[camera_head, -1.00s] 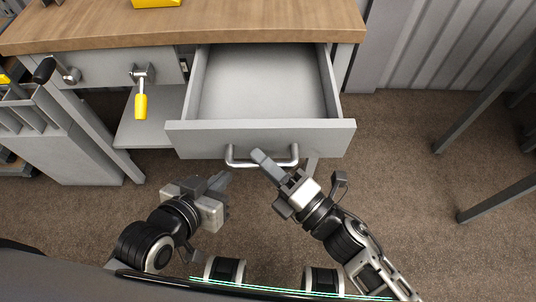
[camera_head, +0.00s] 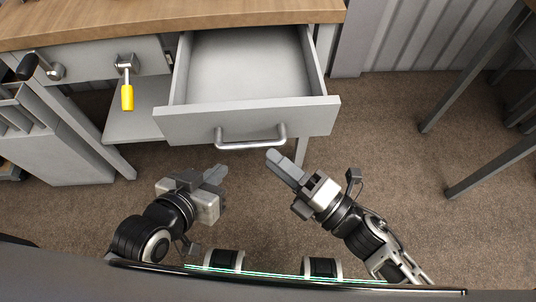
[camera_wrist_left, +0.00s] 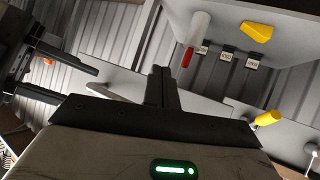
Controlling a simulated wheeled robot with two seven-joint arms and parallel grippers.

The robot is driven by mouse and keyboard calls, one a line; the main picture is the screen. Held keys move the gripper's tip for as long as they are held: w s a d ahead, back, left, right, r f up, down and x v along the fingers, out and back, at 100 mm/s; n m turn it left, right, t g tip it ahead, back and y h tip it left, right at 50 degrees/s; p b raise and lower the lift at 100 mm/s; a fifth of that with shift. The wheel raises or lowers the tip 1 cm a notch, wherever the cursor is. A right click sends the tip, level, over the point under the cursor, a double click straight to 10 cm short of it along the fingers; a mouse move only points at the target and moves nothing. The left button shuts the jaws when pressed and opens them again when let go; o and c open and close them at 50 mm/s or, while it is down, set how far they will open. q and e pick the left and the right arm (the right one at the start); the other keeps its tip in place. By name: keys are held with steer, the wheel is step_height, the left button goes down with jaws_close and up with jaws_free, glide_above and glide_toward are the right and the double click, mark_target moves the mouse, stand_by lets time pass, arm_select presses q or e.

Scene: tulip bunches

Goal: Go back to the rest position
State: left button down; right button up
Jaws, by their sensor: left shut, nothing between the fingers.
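My left gripper (camera_head: 218,174) is in front of the open drawer, below its handle in the head view. Its fingers are together and hold nothing; they also show in the left wrist view (camera_wrist_left: 161,86). My right gripper (camera_head: 274,157) is to the right of it, with its fingertips just below the right end of the handle in the picture and apart from it. Its fingers overlap in this view, so I cannot tell whether they are shut. Nothing shows at its tips.
The grey drawer (camera_head: 246,121) is pulled out, its inside empty, with a metal handle (camera_head: 250,145) on its front. Grey table legs (camera_head: 490,169) stand at right. Carpet between is free.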

arm_select(q)
steer(key=shift+s+d, duration=0.2)
steer(key=shift+d, duration=0.1)
arm_select(e)
steer(key=shift+v, duration=0.9)
